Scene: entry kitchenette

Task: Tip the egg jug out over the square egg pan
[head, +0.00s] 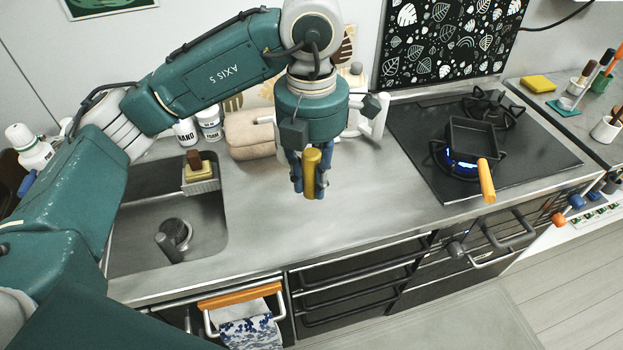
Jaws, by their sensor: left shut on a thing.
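The square egg pan (460,134) is black and sits on the front burner of the hob, with its yellow handle (487,181) pointing towards the counter's front edge. A blue flame shows beneath it. My left gripper (310,187) points down over the counter, left of the hob and apart from the pan. It is shut on an upright yellow piece (311,170), which looks like the handle of the egg jug. The jug's body cannot be made out; the gripper and wrist hide what is behind them. My right gripper is not in view.
The sink (200,235) with a sponge holder (201,184) lies left. A rolled beige towel (252,136) and white jars (208,122) stand at the back. The hob (420,135) is at right; the counter (360,207) before it is clear.

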